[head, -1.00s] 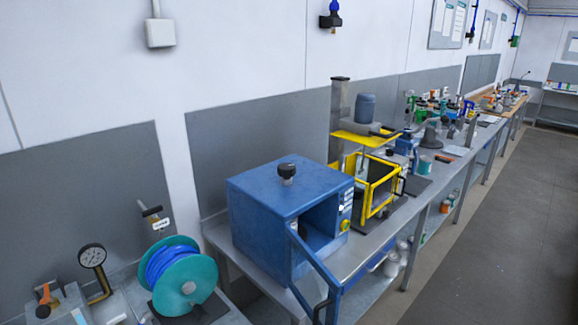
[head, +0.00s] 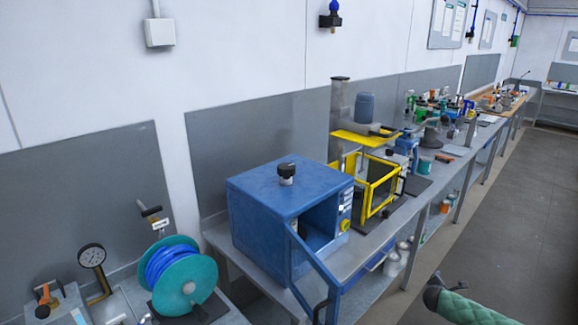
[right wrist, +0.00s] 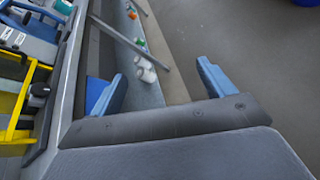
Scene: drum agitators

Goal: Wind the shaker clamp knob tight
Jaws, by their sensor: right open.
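The blue shaker cabinet (head: 262,222) stands on the near bench, with its door (head: 318,268) swung open toward the aisle. A black clamp knob (head: 287,169) stands upright on its top; I cannot tell how tight it is. My right gripper (right wrist: 162,74) shows in the right wrist view with its two blue fingers wide apart and nothing between them. It is over the bench's aisle edge, away from the knob. The knob is not visible in the right wrist view. My left gripper is in neither view.
A yellow-framed machine (head: 376,188) stands right behind the cabinet; its frame also shows in the right wrist view (right wrist: 14,104). A teal reel (head: 186,284) and a pressure gauge (head: 91,256) are at the near left. White bottles (right wrist: 145,70) sit on the lower shelf. The aisle floor (head: 490,220) is clear.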

